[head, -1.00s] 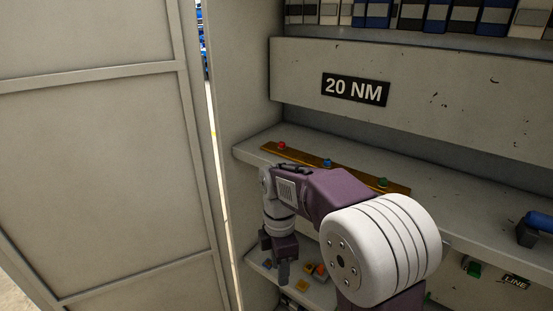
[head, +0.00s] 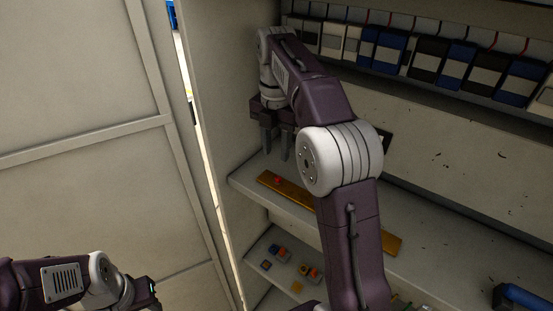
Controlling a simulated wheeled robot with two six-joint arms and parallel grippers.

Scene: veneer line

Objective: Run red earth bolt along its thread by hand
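The red earth bolt (head: 278,180) stands on the left end of a brass-coloured bar (head: 384,238) on the cabinet shelf. My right gripper (head: 276,155) points down a little above the red bolt, with its two fingers apart and nothing seen between them. It looks apart from the bolt. My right arm crosses in front of the bar and hides its middle, so no other bolts show on it. My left gripper (head: 146,292) is at the lower left, well away from the bar; its fingers are too small and dark to tell their state.
A row of blue, black and grey breaker-like modules (head: 430,60) lines the top. A lower shelf holds small coloured parts (head: 299,265). A blue tool (head: 523,297) lies at the right of the shelf (head: 437,262). A large grey door panel (head: 75,75) stands at left.

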